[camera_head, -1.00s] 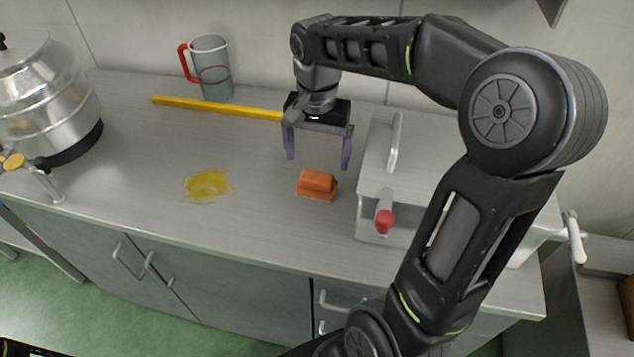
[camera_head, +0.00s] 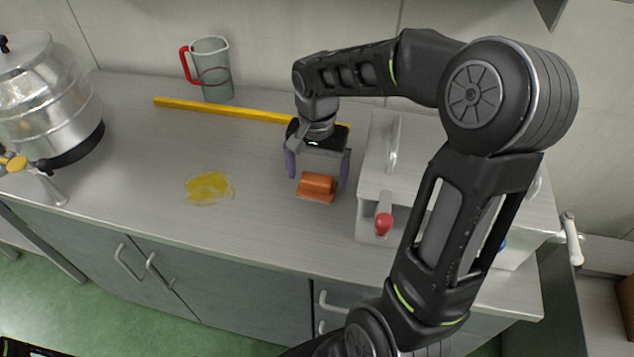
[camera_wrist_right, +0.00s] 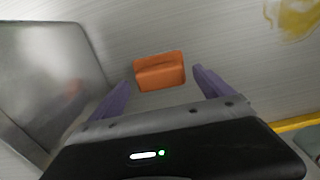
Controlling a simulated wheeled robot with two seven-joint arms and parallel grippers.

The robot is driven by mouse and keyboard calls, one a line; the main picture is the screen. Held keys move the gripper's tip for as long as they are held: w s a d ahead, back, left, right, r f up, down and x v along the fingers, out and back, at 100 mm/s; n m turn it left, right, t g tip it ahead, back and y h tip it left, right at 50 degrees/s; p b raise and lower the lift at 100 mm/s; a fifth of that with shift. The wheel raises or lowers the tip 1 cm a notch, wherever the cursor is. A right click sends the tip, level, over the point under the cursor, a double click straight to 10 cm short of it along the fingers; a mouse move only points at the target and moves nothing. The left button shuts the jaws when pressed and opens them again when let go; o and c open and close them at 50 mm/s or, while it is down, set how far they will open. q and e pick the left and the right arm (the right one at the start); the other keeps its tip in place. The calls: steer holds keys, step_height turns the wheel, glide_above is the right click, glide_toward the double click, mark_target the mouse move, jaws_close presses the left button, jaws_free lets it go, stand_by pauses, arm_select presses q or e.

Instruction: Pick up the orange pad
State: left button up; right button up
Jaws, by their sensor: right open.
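The orange pad (camera_head: 317,187) lies on the grey counter, left of the metal box. It has a raised grip on a flat base. My right gripper (camera_head: 317,172) is open and points down, just above and behind the pad, with its purple fingers to either side of it. In the right wrist view the pad (camera_wrist_right: 160,71) sits just beyond the fingertips of the open gripper (camera_wrist_right: 162,84), between their lines, and nothing is held. My left gripper is not in view.
A metal box (camera_head: 375,205) with a red-knobbed lever stands close right of the gripper. A yellow bar (camera_head: 220,108) lies behind, near a grey jug (camera_head: 212,70) with a red handle. A yellow spill (camera_head: 209,187) is left of the pad. A steel vessel (camera_head: 45,100) stands far left.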

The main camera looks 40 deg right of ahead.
mark_target(317, 178)
step_height(317, 178, down, 2)
steer(key=shift+f, duration=0.1)
steer(key=shift+c, duration=0.4)
steer(key=c, duration=1.1)
step_height(317, 178, up, 10)
steer(key=shift+r+b, duration=0.1)
steer(key=shift+b, duration=0.25)
stand_by(0.5)
